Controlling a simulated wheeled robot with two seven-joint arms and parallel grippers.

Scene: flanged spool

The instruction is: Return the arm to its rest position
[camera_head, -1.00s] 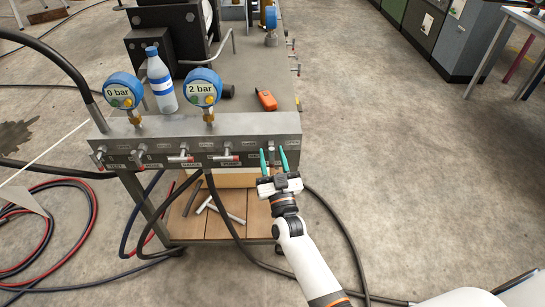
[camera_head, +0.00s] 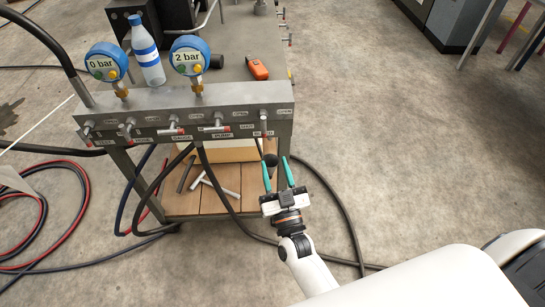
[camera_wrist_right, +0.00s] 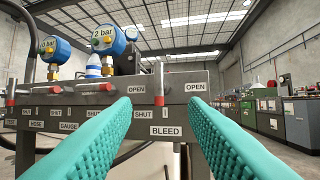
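My right gripper (camera_head: 277,172) is open, with two teal fingers spread and nothing between them. In the head view it hangs just in front of and below the right end of the grey manifold (camera_head: 160,112), apart from it. The rightmost valve (camera_head: 264,122), by the BLEED label, stands beyond the fingertips. In the right wrist view the teal fingers (camera_wrist_right: 165,120) frame the BLEED label, with the manifold (camera_wrist_right: 85,103) beyond them. My left gripper is in neither view now.
Two blue gauges, reading 0 bar (camera_head: 105,62) and 2 bar (camera_head: 188,56), stand on the manifold. A bottle (camera_head: 147,55) and an orange device (camera_head: 257,68) are behind it. Hoses (camera_head: 335,205) lie below and beside the bench. The floor (camera_head: 390,150) to the right is clear.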

